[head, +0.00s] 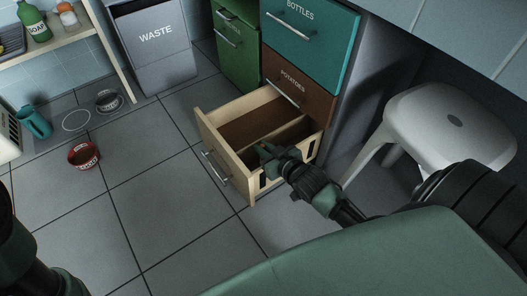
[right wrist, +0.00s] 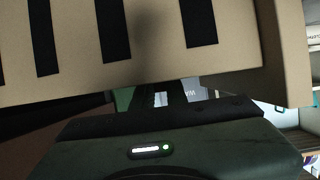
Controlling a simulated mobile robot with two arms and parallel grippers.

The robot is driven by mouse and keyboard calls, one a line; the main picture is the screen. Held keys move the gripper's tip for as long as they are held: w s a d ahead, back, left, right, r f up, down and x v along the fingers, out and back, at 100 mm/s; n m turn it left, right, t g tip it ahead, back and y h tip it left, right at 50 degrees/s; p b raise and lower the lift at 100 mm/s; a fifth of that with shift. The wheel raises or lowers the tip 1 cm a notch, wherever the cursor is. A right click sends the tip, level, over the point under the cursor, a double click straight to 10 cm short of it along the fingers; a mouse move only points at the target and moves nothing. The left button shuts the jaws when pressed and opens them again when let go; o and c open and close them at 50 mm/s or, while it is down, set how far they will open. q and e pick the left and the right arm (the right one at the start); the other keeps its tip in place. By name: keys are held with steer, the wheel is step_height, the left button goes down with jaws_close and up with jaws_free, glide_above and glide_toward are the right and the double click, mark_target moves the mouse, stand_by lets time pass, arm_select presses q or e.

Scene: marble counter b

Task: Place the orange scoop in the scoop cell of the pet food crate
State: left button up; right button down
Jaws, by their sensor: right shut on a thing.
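The pet food crate seems to be the pale wooden pull-out (head: 222,160), which stands open below the brown potatoes drawer. A divider splits its inside into compartments. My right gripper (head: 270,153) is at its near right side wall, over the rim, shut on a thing. In the right wrist view the slotted side wall (right wrist: 150,40) fills the top and hides the fingertips and scoop. Only a dark part of my left arm shows at the lower left.
A white stool (head: 450,115) stands right of the pull-out. A waste bin (head: 155,45) is at the back. A red bowl (head: 83,156), a dark bowl (head: 109,100) and a teal jug (head: 35,122) are at the left.

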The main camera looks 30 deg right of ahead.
steer(key=shift+f, duration=0.1)
steer(key=c, duration=1.8)
jaws_free()
steer(key=shift+f, duration=0.1)
steer(key=shift+c, duration=0.2)
steer(key=o, duration=0.4)
